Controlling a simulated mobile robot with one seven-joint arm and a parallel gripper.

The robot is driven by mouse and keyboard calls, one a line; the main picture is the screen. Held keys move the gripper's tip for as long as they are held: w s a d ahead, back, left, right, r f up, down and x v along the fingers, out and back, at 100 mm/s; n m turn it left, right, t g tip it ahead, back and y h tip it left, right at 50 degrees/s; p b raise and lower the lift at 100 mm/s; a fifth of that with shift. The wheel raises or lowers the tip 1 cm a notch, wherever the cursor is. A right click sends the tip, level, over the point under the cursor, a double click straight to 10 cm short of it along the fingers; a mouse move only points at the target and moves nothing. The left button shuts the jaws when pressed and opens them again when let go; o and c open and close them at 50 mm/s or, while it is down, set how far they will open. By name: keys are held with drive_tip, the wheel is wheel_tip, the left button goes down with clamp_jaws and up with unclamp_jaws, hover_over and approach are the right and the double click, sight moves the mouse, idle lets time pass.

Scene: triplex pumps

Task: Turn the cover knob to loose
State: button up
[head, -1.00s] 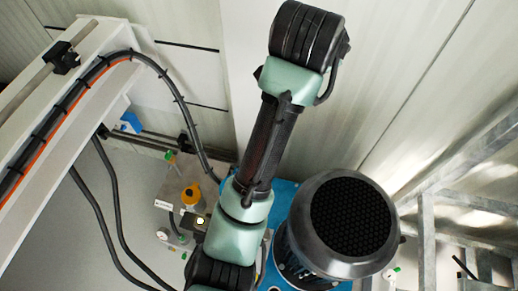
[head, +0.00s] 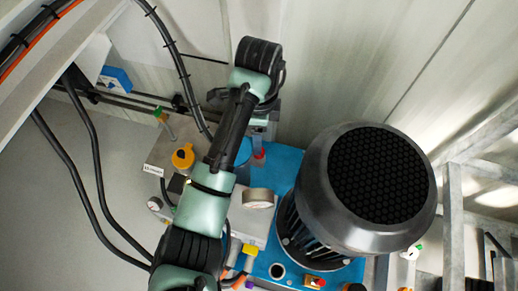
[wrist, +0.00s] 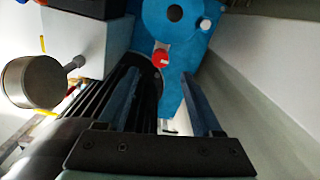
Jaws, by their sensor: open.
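A small red knob-like cap (head: 259,154) stands on the blue pump base, just below my gripper (head: 262,134) in the head view. In the wrist view the red cap (wrist: 160,58) shows just beyond and between the fingertips of my gripper (wrist: 160,78). The jaws are open and nothing is between them. I cannot tell whether the red cap is the cover knob, and no loose or tight marking is readable. A yellow-orange knob (head: 183,157) sits on the grey block at left, away from my gripper.
A large motor (head: 325,215) with a black grille stands right of my arm. A pale wall (head: 330,50) rises behind. Black cables hang at left.

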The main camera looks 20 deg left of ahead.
wheel_tip(320, 180, down, 7)
drive_tip(key=shift+b, duration=0.75)
clamp_jaws()
